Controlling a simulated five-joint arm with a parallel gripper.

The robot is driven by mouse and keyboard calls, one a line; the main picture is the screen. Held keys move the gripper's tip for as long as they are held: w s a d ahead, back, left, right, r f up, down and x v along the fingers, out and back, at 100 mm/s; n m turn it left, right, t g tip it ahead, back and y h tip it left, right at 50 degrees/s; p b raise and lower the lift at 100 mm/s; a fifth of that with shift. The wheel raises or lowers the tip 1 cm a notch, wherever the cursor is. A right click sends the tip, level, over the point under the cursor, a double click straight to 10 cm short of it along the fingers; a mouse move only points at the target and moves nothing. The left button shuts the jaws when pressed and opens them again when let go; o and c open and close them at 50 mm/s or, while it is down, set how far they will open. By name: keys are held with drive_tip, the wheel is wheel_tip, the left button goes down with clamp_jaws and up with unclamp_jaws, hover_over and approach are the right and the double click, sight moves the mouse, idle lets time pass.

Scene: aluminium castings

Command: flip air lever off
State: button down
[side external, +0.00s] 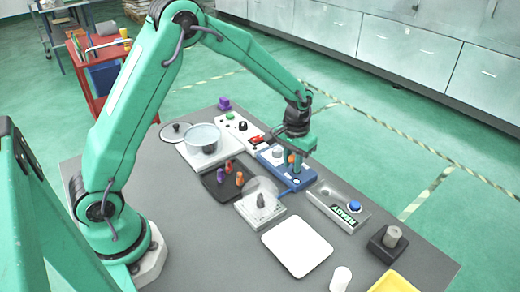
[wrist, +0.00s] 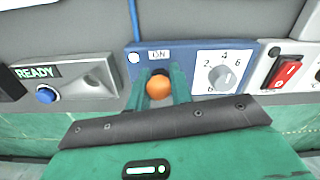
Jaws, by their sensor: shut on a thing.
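The air lever's orange ball knob (wrist: 159,88) shows in the wrist view between the two green fingers of my gripper (wrist: 160,78). It stands on a blue panel (wrist: 133,75), and an "ON" label (wrist: 158,55) is just above it in that view. In the side external view, my gripper (side external: 294,163) points down over the blue panel (side external: 283,182), with the orange knob (side external: 291,158) between its fingers. My gripper is shut on the lever. The lever's shaft and base are mostly hidden, so its tilt is hard to tell.
A numbered dial (wrist: 222,78) sits right beside the lever, with a red switch (wrist: 287,73) farther right. A READY box (side external: 338,204) with a blue button stands on the other side. A clear-covered switch box (side external: 258,212) and white plate (side external: 297,246) are nearby.

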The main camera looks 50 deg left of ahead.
drive_tip(key=shift+w+d+r+g, duration=0.15)
drive_tip(key=shift+w+g, duration=0.15)
drive_tip(key=shift+g, duration=0.3)
drive_tip(key=c, duration=1.3)
unclamp_jaws()
drive_tip(key=r, duration=0.7)
drive_tip(key=shift+w+r, duration=0.15)
drive_tip(key=shift+w, duration=0.2)
drive_tip(key=shift+r, duration=0.2)
